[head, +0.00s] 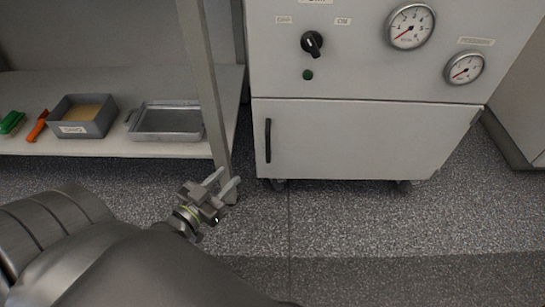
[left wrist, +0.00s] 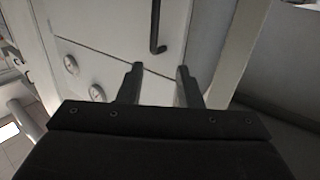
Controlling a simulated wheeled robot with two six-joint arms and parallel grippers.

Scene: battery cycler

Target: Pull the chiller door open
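The chiller is a pale cabinet with a front door (head: 350,138) below its control panel. The door looks closed. A black vertical handle (head: 268,140) is on the door's left side. My left gripper (head: 222,181) is below and left of the handle, apart from it, in front of a shelf post. Its two fingers are spread with nothing between them. In the left wrist view the handle (left wrist: 156,28) shows at the top, beyond the gap between the open fingers of my left gripper (left wrist: 160,75). My right gripper is not in view.
The control panel has a black knob (head: 312,43) and two gauges (head: 410,26). At left, a shelf (head: 120,147) holds a grey bin (head: 84,128), a metal tray (head: 168,134) and an orange-handled tool (head: 38,126). A shelf post (head: 208,90) stands near my left gripper. The speckled floor in front is clear.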

